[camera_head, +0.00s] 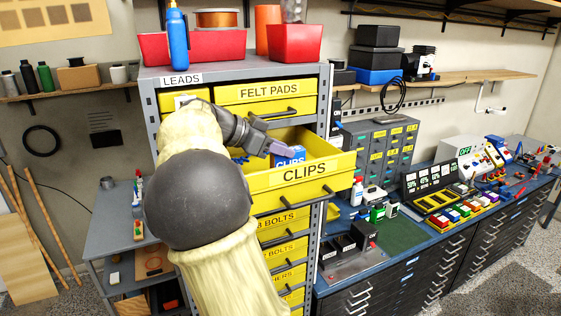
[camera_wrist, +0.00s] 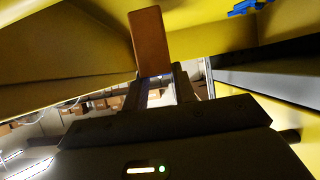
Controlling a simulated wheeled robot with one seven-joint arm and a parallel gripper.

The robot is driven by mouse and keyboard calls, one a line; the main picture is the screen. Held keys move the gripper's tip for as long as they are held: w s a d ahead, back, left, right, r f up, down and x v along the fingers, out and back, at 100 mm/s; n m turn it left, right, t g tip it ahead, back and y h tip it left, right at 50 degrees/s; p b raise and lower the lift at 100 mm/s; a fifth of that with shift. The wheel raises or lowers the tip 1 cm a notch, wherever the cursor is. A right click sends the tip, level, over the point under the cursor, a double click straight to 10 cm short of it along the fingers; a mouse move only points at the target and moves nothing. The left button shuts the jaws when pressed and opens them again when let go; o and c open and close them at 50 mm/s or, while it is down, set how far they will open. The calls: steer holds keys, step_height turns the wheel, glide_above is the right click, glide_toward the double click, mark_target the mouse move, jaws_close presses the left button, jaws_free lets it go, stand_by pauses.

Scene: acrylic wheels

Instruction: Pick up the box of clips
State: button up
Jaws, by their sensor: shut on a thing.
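The box of clips (camera_head: 290,159) is a small blue box with white CLIPS lettering, inside the open yellow drawer (camera_head: 300,179) labelled CLIPS. My gripper (camera_head: 281,148) reaches into this drawer from the left and is shut on the box's upper part. The box's lower part is hidden behind the drawer front. In the wrist view, a flat brown slab (camera_wrist: 150,42) stands at the gripper's end; I cannot tell whether it is a finger or a box side. Whether the box touches the drawer floor is hidden.
Small blue clips (camera_wrist: 248,7) lie in the drawer, and its yellow walls stand close around my gripper. The shut FELT PADS drawer (camera_head: 265,91) is just above. Red bins (camera_head: 295,43) and a blue bottle (camera_head: 177,40) stand on the cabinet top. A workbench (camera_head: 400,233) is at right.

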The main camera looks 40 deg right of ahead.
step_height(320, 180, up, 7)
steer(key=shift+r+b, duration=0.15)
steer(key=shift+b, duration=0.55)
stand_by(0.3)
